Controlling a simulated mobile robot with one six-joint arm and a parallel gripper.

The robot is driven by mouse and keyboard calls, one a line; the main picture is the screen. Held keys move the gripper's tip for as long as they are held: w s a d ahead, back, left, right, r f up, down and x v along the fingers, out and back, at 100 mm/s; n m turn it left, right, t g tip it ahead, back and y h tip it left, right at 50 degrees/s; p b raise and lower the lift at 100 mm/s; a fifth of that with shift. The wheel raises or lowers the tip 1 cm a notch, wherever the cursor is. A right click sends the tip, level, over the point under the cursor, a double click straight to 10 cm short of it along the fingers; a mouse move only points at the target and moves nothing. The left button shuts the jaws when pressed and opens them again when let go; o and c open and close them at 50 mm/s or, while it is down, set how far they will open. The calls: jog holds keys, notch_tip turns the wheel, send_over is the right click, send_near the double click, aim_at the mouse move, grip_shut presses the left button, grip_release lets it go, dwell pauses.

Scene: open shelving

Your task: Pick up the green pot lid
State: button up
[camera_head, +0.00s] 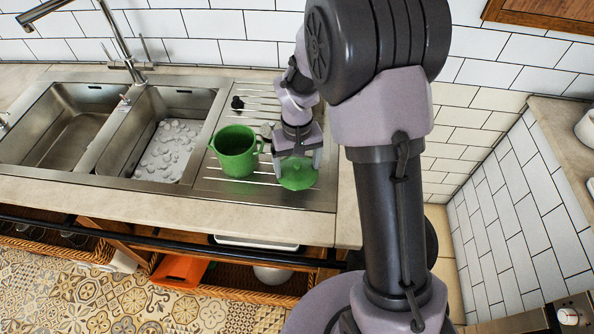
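The green pot lid (298,177) lies on the ribbed steel drainboard, right of the green pot. My gripper (297,166) is directly above the lid and points down at it. Its two fingers are spread wide, one near the left edge of the lid and one near the right edge. I cannot tell whether either finger touches the lid. The green pot (236,155) stands upright and uncovered on the drainboard, close to the left finger.
A steel sink (110,185) with two basins is to the left, with a tall faucet (125,60) behind it. A small black object (237,103) is behind the pot. A tiled wall (220,50) closes the back. A wicker basket (215,277) sits below the counter.

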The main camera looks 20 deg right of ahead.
jog(key=shift+s, duration=0.1)
jog(key=c, duration=0.8)
jog(key=shift+f, duration=0.1)
